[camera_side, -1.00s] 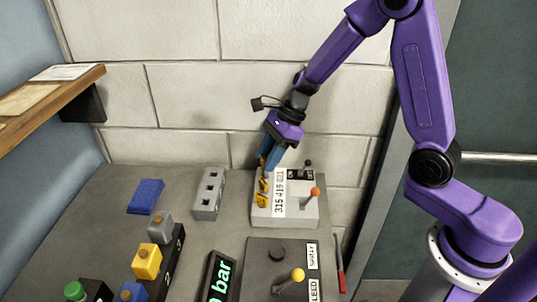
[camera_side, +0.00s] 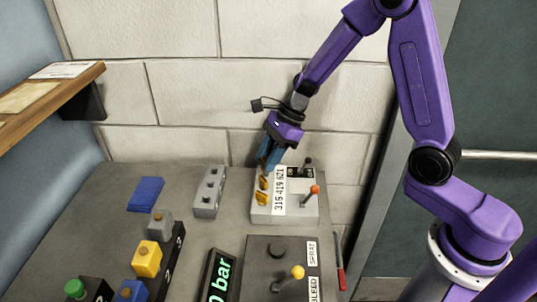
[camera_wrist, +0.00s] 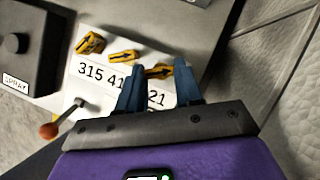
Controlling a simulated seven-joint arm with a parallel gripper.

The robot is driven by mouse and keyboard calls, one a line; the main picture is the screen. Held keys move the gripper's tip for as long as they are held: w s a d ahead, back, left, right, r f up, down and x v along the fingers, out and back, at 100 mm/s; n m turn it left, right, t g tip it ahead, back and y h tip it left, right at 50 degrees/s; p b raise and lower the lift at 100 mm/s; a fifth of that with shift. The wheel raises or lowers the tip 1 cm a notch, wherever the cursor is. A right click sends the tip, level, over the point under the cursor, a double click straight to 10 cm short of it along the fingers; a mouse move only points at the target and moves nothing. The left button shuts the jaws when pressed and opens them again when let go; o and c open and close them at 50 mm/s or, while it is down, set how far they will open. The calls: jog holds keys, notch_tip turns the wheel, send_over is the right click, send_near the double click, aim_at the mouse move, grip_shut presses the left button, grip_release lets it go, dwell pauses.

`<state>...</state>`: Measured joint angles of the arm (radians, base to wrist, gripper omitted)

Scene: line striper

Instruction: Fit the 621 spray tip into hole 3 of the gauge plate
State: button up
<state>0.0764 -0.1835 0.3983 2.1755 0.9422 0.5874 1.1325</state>
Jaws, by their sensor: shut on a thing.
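The 621 spray tip (camera_wrist: 158,72) is yellow with a dark arrow mark. It sits at the label end of the light grey rack, above the number ending in 21. My gripper (camera_wrist: 156,70) is shut on it, with one blue finger on each side. In the side view my gripper (camera_side: 266,164) is low at the rack's back left corner, and its fingers partly hide the tip. The gauge plate appears to be the grey block (camera_side: 207,205) with a row of square holes, left of the rack. Its hole numbers are not readable.
Two other yellow tips (camera_wrist: 122,57) (camera_wrist: 89,43) sit beside the held one on the rack (camera_side: 262,215). An orange-knobbed lever (camera_side: 314,190) stands on the rack's right side. A blue block (camera_side: 146,193) lies left of the gauge plate. The bench between plate and rack is clear.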

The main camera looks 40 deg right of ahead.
jog(key=shift+f, duration=0.8)
jog(key=o, duration=1.4)
jog(key=shift+r, duration=0.1)
jog(key=shift+v, duration=3.45)
